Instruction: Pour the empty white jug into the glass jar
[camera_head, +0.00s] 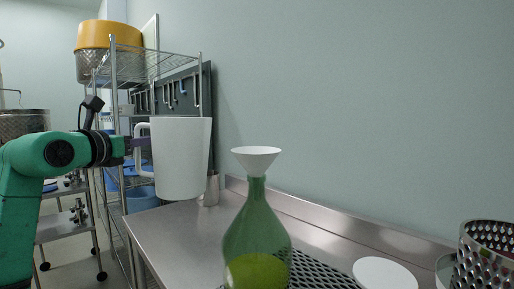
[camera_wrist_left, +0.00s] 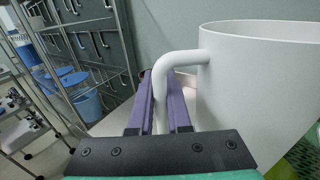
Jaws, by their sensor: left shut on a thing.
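The white jug (camera_head: 181,160) is held upright in the air above the left end of the steel counter. My left gripper (camera_head: 140,144) is shut on its handle. In the left wrist view, the purple fingers (camera_wrist_left: 160,105) stand on both sides of the white handle (camera_wrist_left: 180,60), and the jug body (camera_wrist_left: 260,80) fills the right. The jug's inside is hidden. A green glass vessel (camera_head: 256,228) with yellow-green liquid low in it stands on the counter, right of the jug. A white funnel (camera_head: 256,160) sits in its neck. I cannot tell whether this is the glass jar. My right gripper is out of view.
A perforated steel basket (camera_head: 488,255) stands at the right edge, partly hiding a pale rounded thing. A white disc (camera_head: 384,274) and a black perforated mat (camera_head: 315,273) lie on the counter (camera_head: 165,236). A steel cup (camera_head: 211,190) stands behind the jug. A wire rack (camera_head: 150,66) is at the left.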

